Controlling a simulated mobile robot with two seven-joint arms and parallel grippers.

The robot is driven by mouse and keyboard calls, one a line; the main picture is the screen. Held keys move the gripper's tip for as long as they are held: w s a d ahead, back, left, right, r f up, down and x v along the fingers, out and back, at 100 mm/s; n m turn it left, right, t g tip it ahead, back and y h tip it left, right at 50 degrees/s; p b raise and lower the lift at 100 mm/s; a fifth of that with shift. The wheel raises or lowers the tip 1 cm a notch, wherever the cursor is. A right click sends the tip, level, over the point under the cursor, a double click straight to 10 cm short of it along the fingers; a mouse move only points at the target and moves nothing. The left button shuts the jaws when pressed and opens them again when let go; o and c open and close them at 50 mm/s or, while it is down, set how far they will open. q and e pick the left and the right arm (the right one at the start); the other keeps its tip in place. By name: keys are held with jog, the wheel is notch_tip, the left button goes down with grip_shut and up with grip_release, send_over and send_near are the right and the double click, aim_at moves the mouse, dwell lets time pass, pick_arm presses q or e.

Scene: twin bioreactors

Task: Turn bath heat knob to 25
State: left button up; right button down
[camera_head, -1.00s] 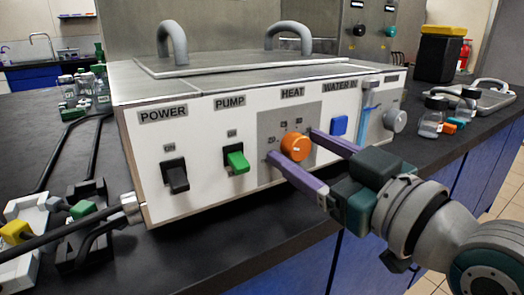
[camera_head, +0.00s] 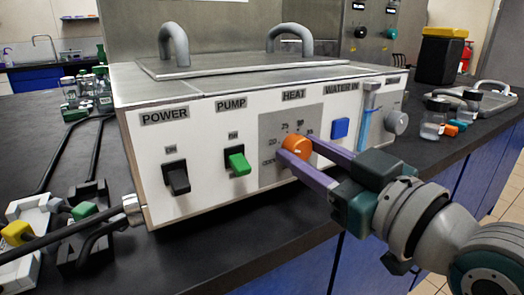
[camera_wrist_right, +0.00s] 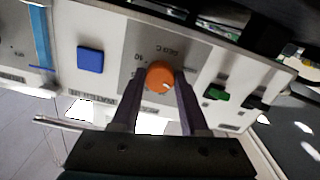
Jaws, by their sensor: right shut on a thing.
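The bath heat knob (camera_head: 295,149) is an orange round knob on a grey dial plate under the HEAT label, on the white front panel of the bath (camera_head: 205,185). My right gripper (camera_head: 296,153) has its two purple fingers on either side of the knob, shut on it. In the right wrist view the orange knob (camera_wrist_right: 159,76) sits between the fingertips (camera_wrist_right: 160,80), with a small white mark at its lower right edge. The dial numbers around it are too small to read surely. My left gripper is not in view.
The green pump switch (camera_head: 238,163) and black power switch (camera_head: 176,178) are left of the knob. A blue water-in button (camera_head: 340,128) is close on its right. Cables and small valve blocks (camera_head: 85,215) lie on the black bench at left.

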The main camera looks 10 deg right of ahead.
dwell(0.3)
jog(key=shift+r+m+p, duration=0.1)
jog(key=shift+m+p, duration=0.35)
jog(key=shift+m, duration=0.35)
jog(key=shift+m+p, duration=0.45)
jog(key=shift+m, duration=0.65)
jog(key=m, duration=0.3)
jog(key=shift+m+p, duration=0.3)
jog(key=shift+p, duration=0.05)
jog(key=shift+m, duration=0.6)
jog(key=shift+c, duration=2.1)
grip_release()
